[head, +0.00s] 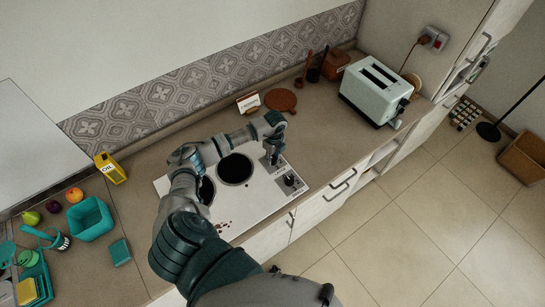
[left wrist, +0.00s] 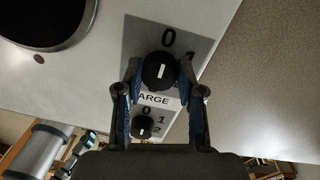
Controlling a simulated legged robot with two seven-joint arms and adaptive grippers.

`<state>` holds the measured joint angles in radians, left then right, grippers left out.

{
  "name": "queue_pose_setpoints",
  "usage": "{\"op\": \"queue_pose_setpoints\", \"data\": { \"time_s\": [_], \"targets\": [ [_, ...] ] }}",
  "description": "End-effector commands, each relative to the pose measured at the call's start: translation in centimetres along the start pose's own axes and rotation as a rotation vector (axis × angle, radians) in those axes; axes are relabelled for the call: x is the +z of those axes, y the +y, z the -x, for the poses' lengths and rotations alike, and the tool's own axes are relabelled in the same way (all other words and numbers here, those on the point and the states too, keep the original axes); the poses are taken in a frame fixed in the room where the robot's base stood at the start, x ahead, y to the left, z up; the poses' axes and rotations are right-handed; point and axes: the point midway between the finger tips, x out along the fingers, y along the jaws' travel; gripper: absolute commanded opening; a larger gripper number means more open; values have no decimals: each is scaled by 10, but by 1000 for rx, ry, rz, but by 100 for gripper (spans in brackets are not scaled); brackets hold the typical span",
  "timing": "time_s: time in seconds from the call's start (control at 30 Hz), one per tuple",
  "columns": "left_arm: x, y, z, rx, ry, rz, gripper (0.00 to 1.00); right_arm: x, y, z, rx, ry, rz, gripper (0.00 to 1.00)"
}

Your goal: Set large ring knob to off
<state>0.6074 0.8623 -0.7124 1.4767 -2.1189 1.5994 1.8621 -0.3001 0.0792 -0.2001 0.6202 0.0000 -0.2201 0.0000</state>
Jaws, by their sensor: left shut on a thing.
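The large ring knob (left wrist: 160,72) is a round black knob with a white line, on a grey panel marked 0 and 1, with the letters "ARGE" below it. Its white line stands upright in the left wrist view, roughly toward the 0. My left gripper (head: 272,160) is over the white cooktop (head: 238,200) at its right end. In the left wrist view its fingers (left wrist: 159,88) are shut on the large ring knob, one on each side. A second black knob (left wrist: 142,127) is on the same panel and also shows in the head view (head: 290,180). My right gripper is not in view.
A black ring (head: 235,169) is on the cooktop beneath my left arm. A pale toaster (head: 377,91) stands to the right on the counter. A yellow oil box (head: 110,169) and a teal bin (head: 91,218) stand to the left. The counter is clear between the cooktop and toaster.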

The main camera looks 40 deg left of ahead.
Motion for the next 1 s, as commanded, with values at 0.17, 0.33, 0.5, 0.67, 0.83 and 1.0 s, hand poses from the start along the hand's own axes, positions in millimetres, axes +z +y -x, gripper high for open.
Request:
{"op": "queue_pose_setpoints", "data": {
  "time_s": [0.17, 0.33, 0.5, 0.67, 0.83, 1.0],
  "targets": [
    [1, -2, 2, -6, -1, 2, 3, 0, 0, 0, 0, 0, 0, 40],
    [1, -2, 2, -5, -1, 1, 63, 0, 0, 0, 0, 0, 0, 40],
    [0, -1, 1, -3, 0, 0, 63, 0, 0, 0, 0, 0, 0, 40],
    [0, -1, 4, -3, 0, 0, 63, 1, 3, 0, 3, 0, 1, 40],
    [1, -2, 28, -6, -2, -1, 63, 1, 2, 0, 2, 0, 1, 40],
    [1, -2, 66, -6, -1, -1, 63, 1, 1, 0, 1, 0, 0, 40]
  ]
}}
